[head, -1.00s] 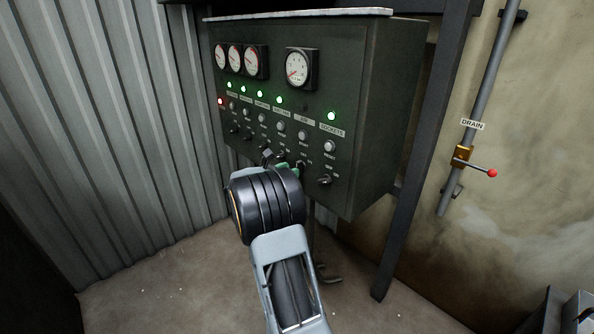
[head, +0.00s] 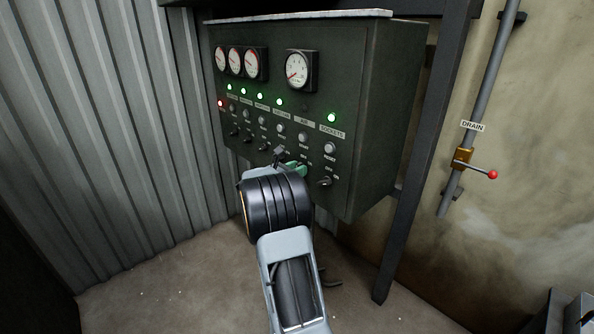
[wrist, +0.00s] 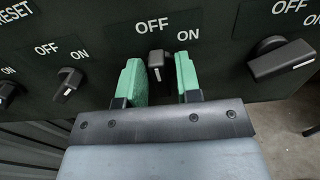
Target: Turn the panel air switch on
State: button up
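The air switch, a small dark rotary knob, shows in the wrist view (wrist: 156,60) between OFF and ON labels. It has a white mark; I cannot tell its exact setting. My gripper (wrist: 159,66) is open, with its green fingers on either side of this knob and gaps between. In the head view my gripper (head: 292,167) is at the lower panel, under the AIR label, and mostly hides that switch. The lamp above AIR (head: 304,108) is unlit.
The dark control panel (head: 375,115) carries gauges, lit green lamps, a red lamp and a row of similar knobs. A neighbouring knob (wrist: 68,82) is to the left, the sockets knob (wrist: 283,60) to the right. A drain valve (head: 462,157) is on the right wall.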

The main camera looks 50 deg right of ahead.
jog(key=shift+c, duration=0.5)
jog(key=shift+f+b, duration=0.1)
jog(key=shift+b, duration=0.2)
jog(key=shift+f+m+b, duration=0.15)
jog(key=shift+m+b, duration=0.9)
jog(key=shift+m, duration=0.05)
jog(key=m+b, duration=0.4)
jog(key=b, duration=0.1)
jog(key=shift+s+f+m, duration=0.1)
jog(key=shift+s+m, duration=0.05)
jog(key=shift+m, duration=0.15)
jog(key=m+b, duration=0.3)
jog(key=b, duration=0.1)
jog(key=shift+m, duration=0.3)
jog(key=shift+m+b, duration=0.55)
jog(key=shift+m, duration=0.05)
jog(key=shift+r+m, duration=0.2)
jog(key=shift+m, duration=0.1)
